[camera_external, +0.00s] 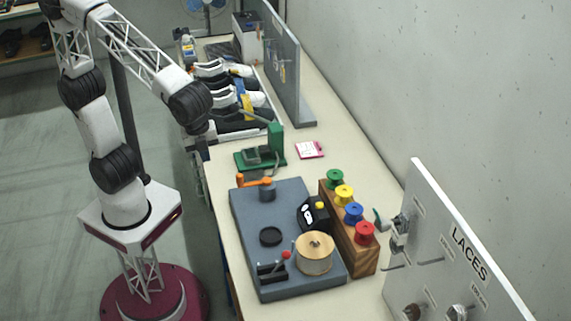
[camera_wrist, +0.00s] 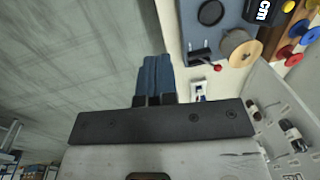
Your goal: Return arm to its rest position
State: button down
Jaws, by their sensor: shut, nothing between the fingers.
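My arm stands at the left in the external view, bent over at the elbow, with its wrist end above the left edge of the bench (camera_external: 222,187). In the wrist view my gripper (camera_wrist: 155,62) shows two blue fingers pressed together, with nothing between them. The fingers appear over the grey floor beside the bench edge and touch nothing that I can see. In the external view the fingers are hard to make out below the dark wrist joint.
A blue-grey work plate (camera_external: 245,232) holds a wooden spool (camera_external: 314,253). Behind it are a wooden rack (camera_external: 366,258) of coloured spools, a green fixture (camera_external: 275,145) and several shoes (camera_external: 235,97). A lace board (camera_external: 440,230) stands at the right. Open floor (camera_external: 50,210) lies left.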

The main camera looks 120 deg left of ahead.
jog(key=s+a+f+n+t, duration=0.1)
jog(key=s+n, duration=0.3)
jog(key=s, duration=0.5)
jog(key=s+a+f+n+h, duration=0.1)
jog(key=s+f+n, duration=0.3)
jog(key=s, duration=0.6)
jog(key=shift+s+a+f+n+t, duration=0.3)
jog(key=shift+a+f+n+t, duration=0.1)
jog(key=shift+a+n, duration=0.25)
